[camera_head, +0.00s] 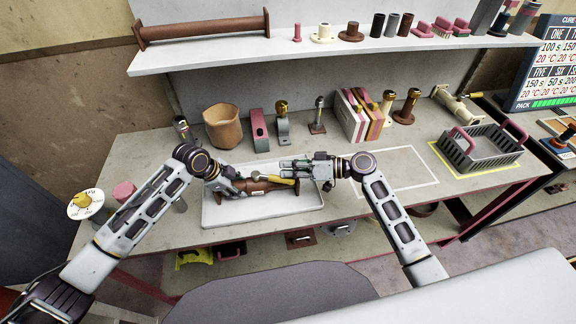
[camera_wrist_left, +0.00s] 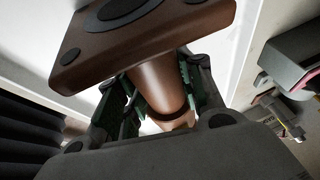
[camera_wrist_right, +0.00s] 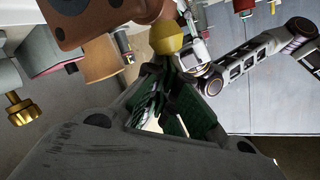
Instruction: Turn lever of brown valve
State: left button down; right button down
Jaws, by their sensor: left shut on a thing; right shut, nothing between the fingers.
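The brown valve (camera_head: 258,187) lies on a white tray (camera_head: 226,214) on the table, and its yellow lever (camera_head: 275,179) points to the right. My left gripper (camera_head: 234,187) is shut on the valve's left part. In the left wrist view its fingers (camera_wrist_left: 160,90) clasp the brown neck below a square flange (camera_wrist_left: 150,40). My right gripper (camera_head: 284,165) is shut and empty just above the lever. In the right wrist view its closed fingertips (camera_wrist_right: 172,65) are close to the yellow lever end (camera_wrist_right: 166,38); whether they touch it I cannot tell.
Behind the tray stand a brown pot (camera_head: 222,127), a pink-and-grey block (camera_head: 259,130), several small valves and some upright panels (camera_head: 358,115). A grey crate (camera_head: 482,150) with pink handles is on the right. The white-outlined table area (camera_head: 412,168) is clear.

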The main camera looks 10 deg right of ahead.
pick_arm(q)
jog(key=shift+r, duration=0.1)
pick_arm(e)
jog(key=s+a+m+t+h, duration=0.5)
jog(key=s+a+m+t, duration=0.2)
jog(key=s+a, duration=0.1)
jog(key=shift+a+t+h, duration=0.3)
jog(key=shift+h, duration=0.1)
dwell(1.5)
pick_arm(q)
jog(key=shift+d, duration=0.1)
dwell(0.4)
pick_arm(e)
jog(key=shift+s, duration=0.2)
jog(key=v, duration=1.1)
jog(key=shift+s+d+r, duration=0.15)
jog(key=shift+s+d, duration=0.05)
jog(key=shift+d, duration=0.05)
dwell(0.3)
dwell(0.4)
